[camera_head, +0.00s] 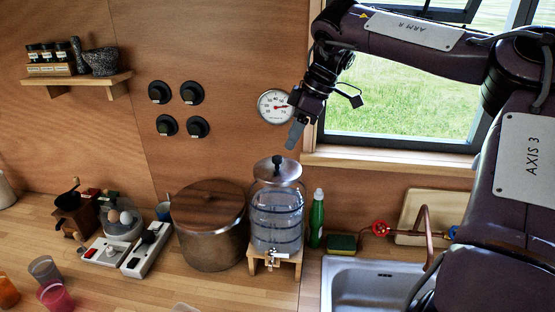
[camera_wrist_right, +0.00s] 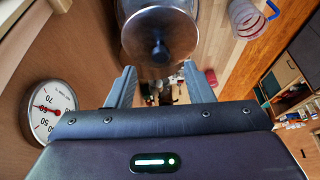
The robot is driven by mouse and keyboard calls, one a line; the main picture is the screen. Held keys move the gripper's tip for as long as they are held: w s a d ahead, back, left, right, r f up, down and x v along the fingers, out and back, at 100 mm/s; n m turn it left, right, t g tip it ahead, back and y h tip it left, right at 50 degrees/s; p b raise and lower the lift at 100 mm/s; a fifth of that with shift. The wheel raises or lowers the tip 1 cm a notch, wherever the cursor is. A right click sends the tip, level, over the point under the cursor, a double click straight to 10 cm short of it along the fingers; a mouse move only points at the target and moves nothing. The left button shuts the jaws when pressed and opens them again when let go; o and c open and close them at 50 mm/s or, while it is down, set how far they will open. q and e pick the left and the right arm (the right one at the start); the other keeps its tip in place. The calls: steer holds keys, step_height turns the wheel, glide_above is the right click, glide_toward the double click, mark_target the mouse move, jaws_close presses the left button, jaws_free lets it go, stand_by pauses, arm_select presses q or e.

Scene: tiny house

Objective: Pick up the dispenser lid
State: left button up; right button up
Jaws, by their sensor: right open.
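The dispenser lid (camera_head: 285,172) is a round metal cover with a dark knob (camera_head: 277,160) on top. It sits on the clear glass dispenser (camera_head: 275,222), which stands on a small wooden stand. My right gripper (camera_head: 295,134) points down just above the lid and slightly to the right of the knob, apart from it. In the right wrist view the lid (camera_wrist_right: 150,28) and its dark knob (camera_wrist_right: 159,54) lie ahead of the fingers, around the middle of the gap. The right gripper (camera_wrist_right: 164,85) is open and empty there. My left gripper is not in view.
A large pot with a wooden lid (camera_head: 208,200) stands close to the left of the dispenser. A green bottle (camera_head: 317,218) and the sink (camera_head: 365,285) are to its right. A wall gauge (camera_head: 273,106) is behind the gripper, beside the window.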

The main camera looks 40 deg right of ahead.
mark_target(279, 157)
steer(key=shift+w+a+f+p, duration=0.1)
steer(key=shift+a+f+p, duration=0.35)
steer(key=shift+f, duration=0.3)
steer(key=f+p, duration=0.1)
steer(key=w+a+f+p, duration=0.1)
steer(key=shift+w+f+p, duration=0.15)
steer(key=shift+w+p, duration=0.1)
steer(key=shift+p, duration=0.05)
steer(key=shift+w+f+p, duration=0.15)
steer(key=shift+w+f, duration=0.1)
steer(key=shift+f, duration=0.3)
steer(key=shift+w+f+p, duration=0.15)
steer(key=shift+w+f, duration=0.05)
steer(key=shift+f, duration=0.35)
steer(key=shift+a+f, duration=0.1)
steer(key=shift+f, duration=0.1)
steer(key=shift+r, duration=0.1)
steer(key=c, duration=0.4)
jaws_close()
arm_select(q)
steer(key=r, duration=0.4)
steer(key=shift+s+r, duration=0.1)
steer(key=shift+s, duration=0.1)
